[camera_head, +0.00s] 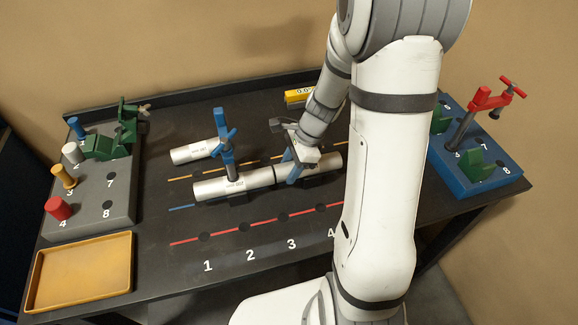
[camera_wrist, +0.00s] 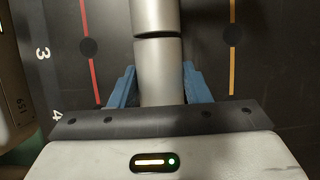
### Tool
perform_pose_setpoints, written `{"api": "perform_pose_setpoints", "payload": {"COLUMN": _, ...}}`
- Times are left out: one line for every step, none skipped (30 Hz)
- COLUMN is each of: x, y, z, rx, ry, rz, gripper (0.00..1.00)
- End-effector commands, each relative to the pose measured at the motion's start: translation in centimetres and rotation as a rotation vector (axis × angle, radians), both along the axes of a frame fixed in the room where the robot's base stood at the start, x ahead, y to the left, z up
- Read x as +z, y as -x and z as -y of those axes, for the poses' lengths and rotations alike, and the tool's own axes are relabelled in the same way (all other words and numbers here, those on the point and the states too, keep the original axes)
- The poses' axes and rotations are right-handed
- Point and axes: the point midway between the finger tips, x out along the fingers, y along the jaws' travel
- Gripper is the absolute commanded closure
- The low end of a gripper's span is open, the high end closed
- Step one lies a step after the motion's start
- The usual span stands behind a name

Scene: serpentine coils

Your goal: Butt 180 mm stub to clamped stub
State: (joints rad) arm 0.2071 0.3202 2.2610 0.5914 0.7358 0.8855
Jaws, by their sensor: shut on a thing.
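A silver stub (camera_head: 212,189) lies on the table under a blue clamp (camera_head: 226,150). A second silver stub (camera_head: 328,160) lies end to end with it, to its right. My gripper (camera_head: 296,167) is shut around this second stub, with blue fingers on both sides. In the wrist view the held stub (camera_wrist: 158,70) runs up between the fingers (camera_wrist: 158,88) and lines up with the other stub (camera_wrist: 156,14). A thin dark line separates their ends; I cannot tell whether they touch. My arm hides part of the right side.
Another silver tube (camera_head: 190,154) lies behind the clamped stub. A grey block (camera_head: 122,205) with pegs and green clamps stands left, above a yellow tray (camera_head: 80,272). A blue block (camera_head: 478,150) with a red clamp (camera_head: 490,98) stands right. The numbered front table area is clear.

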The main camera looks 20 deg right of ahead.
Motion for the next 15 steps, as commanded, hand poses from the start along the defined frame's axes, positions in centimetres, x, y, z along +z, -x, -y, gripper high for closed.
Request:
{"api": "perform_pose_setpoints", "payload": {"x": 0.05, "y": -0.03, "z": -0.01, "rx": 0.001, "ry": 0.000, "rz": 0.001, "gripper": 0.93}}
{"api": "perform_pose_setpoints", "payload": {"x": 0.04, "y": -0.03, "z": -0.03, "rx": 0.001, "ry": 0.000, "rz": 0.001, "gripper": 0.93}}
{"api": "perform_pose_setpoints", "payload": {"x": 0.05, "y": -0.03, "z": -0.04, "rx": 0.001, "ry": 0.000, "rz": 0.001, "gripper": 0.93}}
{"api": "perform_pose_setpoints", "payload": {"x": 0.05, "y": -0.03, "z": -0.07, "rx": 0.001, "ry": 0.000, "rz": 0.001, "gripper": 0.93}}
{"api": "perform_pose_setpoints", "payload": {"x": 0.05, "y": -0.03, "z": -0.10, "rx": 0.001, "ry": 0.000, "rz": 0.001, "gripper": 0.93}}
{"api": "perform_pose_setpoints", "payload": {"x": 0.05, "y": -0.03, "z": -0.13, "rx": 0.001, "ry": 0.000, "rz": 0.001, "gripper": 0.93}}
{"api": "perform_pose_setpoints", "payload": {"x": 0.06, "y": -0.03, "z": -0.16, "rx": 0.001, "ry": 0.000, "rz": 0.001, "gripper": 0.93}}
{"api": "perform_pose_setpoints", "payload": {"x": 0.05, "y": -0.03, "z": -0.21, "rx": 0.001, "ry": 0.000, "rz": 0.001, "gripper": 0.93}}
{"api": "perform_pose_setpoints", "payload": {"x": 0.06, "y": -0.03, "z": -0.25, "rx": 0.001, "ry": 0.000, "rz": 0.001, "gripper": 0.93}}
{"api": "perform_pose_setpoints", "payload": {"x": 0.06, "y": -0.03, "z": -0.29, "rx": 0.001, "ry": 0.000, "rz": 0.001, "gripper": 0.93}}
{"api": "perform_pose_setpoints", "payload": {"x": 0.06, "y": -0.03, "z": -0.32, "rx": 0.001, "ry": 0.000, "rz": 0.001, "gripper": 0.93}}
{"api": "perform_pose_setpoints", "payload": {"x": 0.05, "y": -0.03, "z": -0.37, "rx": 0.001, "ry": 0.000, "rz": 0.001, "gripper": 0.93}}
{"api": "perform_pose_setpoints", "payload": {"x": 0.06, "y": -0.03, "z": -0.41, "rx": 0.001, "ry": 0.000, "rz": 0.001, "gripper": 0.93}}
{"api": "perform_pose_setpoints", "payload": {"x": 0.05, "y": -0.03, "z": -0.44, "rx": 0.001, "ry": 0.000, "rz": 0.001, "gripper": 0.93}}
{"api": "perform_pose_setpoints", "payload": {"x": 0.05, "y": -0.03, "z": -0.49, "rx": 0.001, "ry": 0.000, "rz": 0.001, "gripper": 0.93}}
